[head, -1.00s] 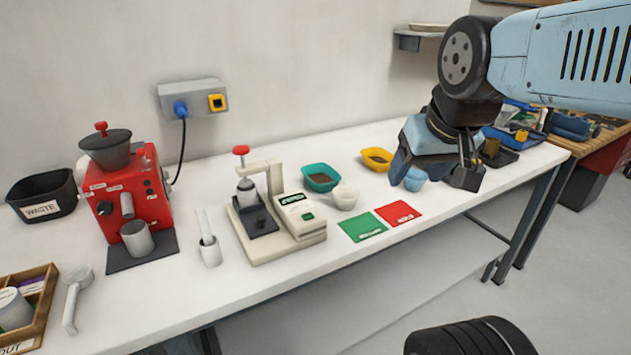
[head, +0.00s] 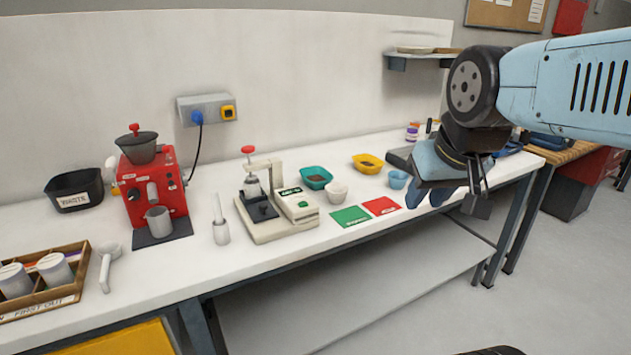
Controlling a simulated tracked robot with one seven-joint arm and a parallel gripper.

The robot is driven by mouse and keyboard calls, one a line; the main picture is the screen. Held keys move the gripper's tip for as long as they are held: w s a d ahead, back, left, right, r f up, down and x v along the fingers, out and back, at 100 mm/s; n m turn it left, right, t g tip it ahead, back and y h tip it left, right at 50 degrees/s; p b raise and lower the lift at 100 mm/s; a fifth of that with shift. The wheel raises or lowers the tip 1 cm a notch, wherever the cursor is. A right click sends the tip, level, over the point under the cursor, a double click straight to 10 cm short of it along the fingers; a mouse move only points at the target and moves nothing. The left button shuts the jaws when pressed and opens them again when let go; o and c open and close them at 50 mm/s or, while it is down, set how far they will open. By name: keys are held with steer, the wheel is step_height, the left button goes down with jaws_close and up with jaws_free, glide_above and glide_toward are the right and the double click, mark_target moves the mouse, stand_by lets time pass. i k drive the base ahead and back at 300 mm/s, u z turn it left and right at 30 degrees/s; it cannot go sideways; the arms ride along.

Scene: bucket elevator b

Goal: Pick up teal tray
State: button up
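The teal tray (head: 316,181) is a small open dish with dark brown contents. It stands on the white bench (head: 345,233), right of the cream press (head: 275,228) and behind a white cup (head: 337,191). My gripper (head: 480,203) hangs at the right, near the bench's front edge, well to the right of the tray. Its dark fingers show from the side; nothing shows held in them, and how far apart they are is unclear.
A yellow tray (head: 368,164) and a blue cup (head: 398,180) stand between the teal tray and my gripper. Green (head: 350,216) and red (head: 381,206) mats lie in front. The red grinder (head: 155,192) and waste bin (head: 75,191) are at left. A wall shelf (head: 420,57) is above.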

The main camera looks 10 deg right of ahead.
mark_target(316, 177)
steer(key=u, duration=0.05)
steer(key=i, duration=1.1)
steer(key=u, duration=0.55)
